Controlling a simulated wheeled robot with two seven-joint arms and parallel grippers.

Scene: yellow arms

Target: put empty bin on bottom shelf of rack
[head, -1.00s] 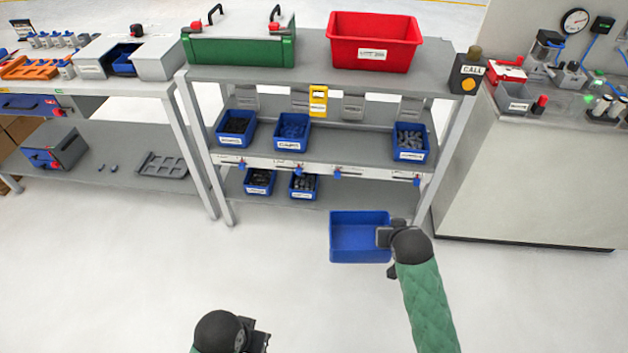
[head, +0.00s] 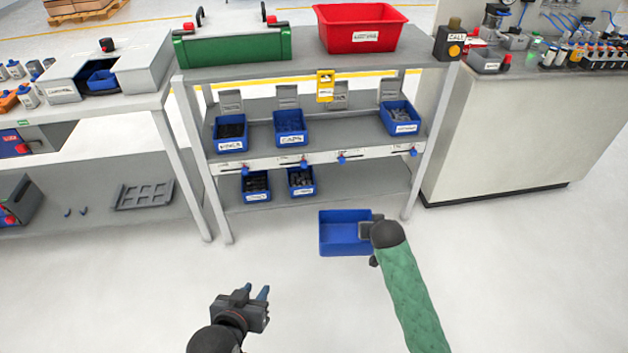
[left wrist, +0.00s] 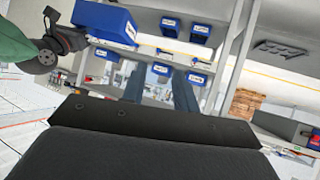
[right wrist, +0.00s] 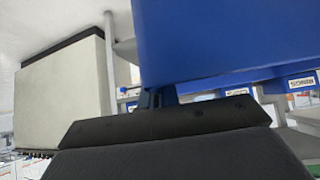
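The empty blue bin (head: 340,240) is held in front of the rack's lower right part. My right gripper (head: 370,228) is shut on the bin's right side wall; the bin also fills much of the right wrist view (right wrist: 215,35) and shows at the top of the left wrist view (left wrist: 104,20). My left gripper (head: 254,294) is open and empty, low in front of the rack. The rack (head: 300,64) has a bottom shelf (head: 350,185) with two blue bins, (head: 256,186) and (head: 301,181), on its left half. The right half of that shelf is bare.
The middle shelf holds blue bins, including one labelled caps (head: 291,128). A red bin (head: 361,30) and a green case (head: 232,44) stand on top. A rack leg (head: 412,190) is just right of the held bin. A cabinet (head: 500,125) stands right, a bench (head: 130,95) left.

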